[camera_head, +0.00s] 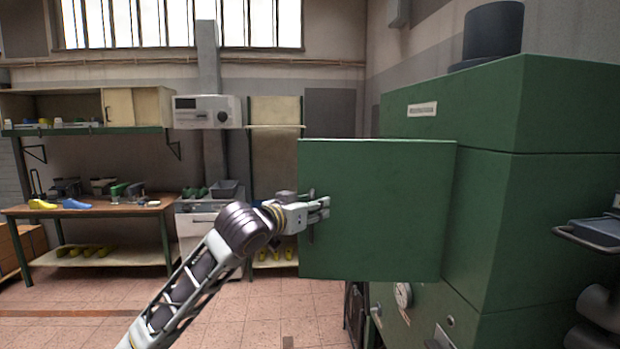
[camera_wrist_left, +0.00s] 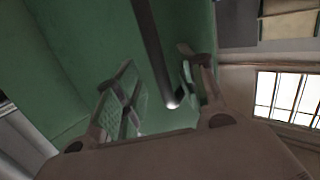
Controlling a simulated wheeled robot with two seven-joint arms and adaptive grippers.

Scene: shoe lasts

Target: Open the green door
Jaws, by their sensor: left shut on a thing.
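The green door (camera_head: 385,210) is a flat panel standing out to the left from the front of the large green machine (camera_head: 555,215). Its face is toward the head camera. A thin upright handle (camera_head: 311,236) is at its left edge, and it shows in the left wrist view as a grey metal bar (camera_wrist_left: 152,45). My left gripper (camera_head: 318,207) is at this handle and shut on it. In the left wrist view the fingers of my left gripper (camera_wrist_left: 160,98) lie on either side of the bar. My right gripper is not in view.
A gauge (camera_head: 403,295) is on the machine below the door, and a dark tray (camera_head: 597,232) juts out at the right. A workbench (camera_head: 95,208) with coloured shoe lasts stands at the back left. The tiled floor (camera_head: 80,300) at the left is clear.

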